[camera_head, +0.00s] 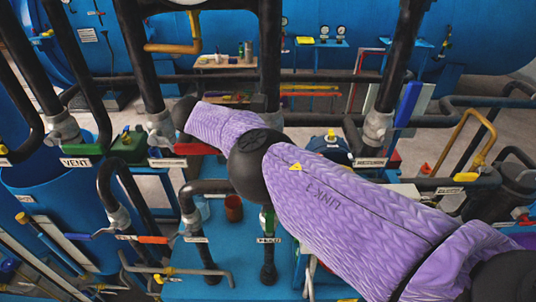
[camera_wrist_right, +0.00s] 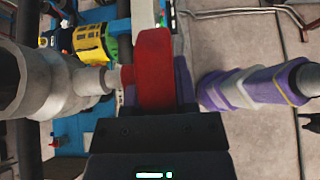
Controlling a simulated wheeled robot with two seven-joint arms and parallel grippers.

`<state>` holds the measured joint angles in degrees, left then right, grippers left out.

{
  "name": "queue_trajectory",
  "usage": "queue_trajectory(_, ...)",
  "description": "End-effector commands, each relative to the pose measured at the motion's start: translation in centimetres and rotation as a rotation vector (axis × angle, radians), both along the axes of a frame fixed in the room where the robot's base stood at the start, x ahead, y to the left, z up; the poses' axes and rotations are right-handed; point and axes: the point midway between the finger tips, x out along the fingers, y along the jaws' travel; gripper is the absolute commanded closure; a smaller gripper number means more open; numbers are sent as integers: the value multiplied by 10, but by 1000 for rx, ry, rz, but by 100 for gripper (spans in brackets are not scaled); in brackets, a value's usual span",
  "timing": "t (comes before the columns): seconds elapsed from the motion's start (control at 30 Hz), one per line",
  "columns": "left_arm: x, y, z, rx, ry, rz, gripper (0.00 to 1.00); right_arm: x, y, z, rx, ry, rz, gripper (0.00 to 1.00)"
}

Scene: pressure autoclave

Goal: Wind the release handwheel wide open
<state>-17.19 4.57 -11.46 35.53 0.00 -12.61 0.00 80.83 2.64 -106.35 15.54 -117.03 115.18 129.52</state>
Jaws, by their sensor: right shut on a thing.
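My right arm reaches across the head view from the lower right, and its jaws are hidden there. In the right wrist view my right gripper (camera_wrist_right: 154,88) is shut on a red handle (camera_wrist_right: 153,50). A grey metal valve body (camera_wrist_right: 40,80) with a short stem stands left of the handle. In the head view a red handle (camera_head: 194,149) shows beside a grey valve on a black pipe, partly behind my arm. I cannot tell whether a round handwheel belongs to it. My left gripper is in neither view.
A green handle (camera_head: 83,149) sits by the VENT label (camera_head: 76,162) at left. A blue bench top (camera_head: 330,270) lies below my arm. A small table (camera_head: 225,62) with bottles stands behind.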

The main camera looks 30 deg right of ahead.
Motion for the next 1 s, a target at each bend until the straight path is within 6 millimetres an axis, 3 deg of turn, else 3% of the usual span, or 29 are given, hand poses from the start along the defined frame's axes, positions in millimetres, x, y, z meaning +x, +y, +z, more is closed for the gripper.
queue_trajectory(0.03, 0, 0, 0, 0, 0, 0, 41, 0, 0, -2, 3, 2, 2, 100)
queue_trajectory(0.07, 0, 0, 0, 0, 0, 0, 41, 0, 0, -2, 3, 2, 2, 58)
queue_trajectory(0.2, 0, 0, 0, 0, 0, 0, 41, 0, 0, -2, 2, 2, 2, 29)
queue_trajectory(0.53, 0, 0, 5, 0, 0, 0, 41, 0, 0, 4, 2, 1, 0, 29)
queue_trajectory(0.7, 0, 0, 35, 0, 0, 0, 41, 1, 0, 37, 0, -2, 2, 29)
queue_trajectory(0.87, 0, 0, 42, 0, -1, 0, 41, 0, -1, 56, -4, 1, 0, 29)
queue_trajectory(1.0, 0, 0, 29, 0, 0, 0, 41, 2, 0, 69, -3, -4, 7, 29)
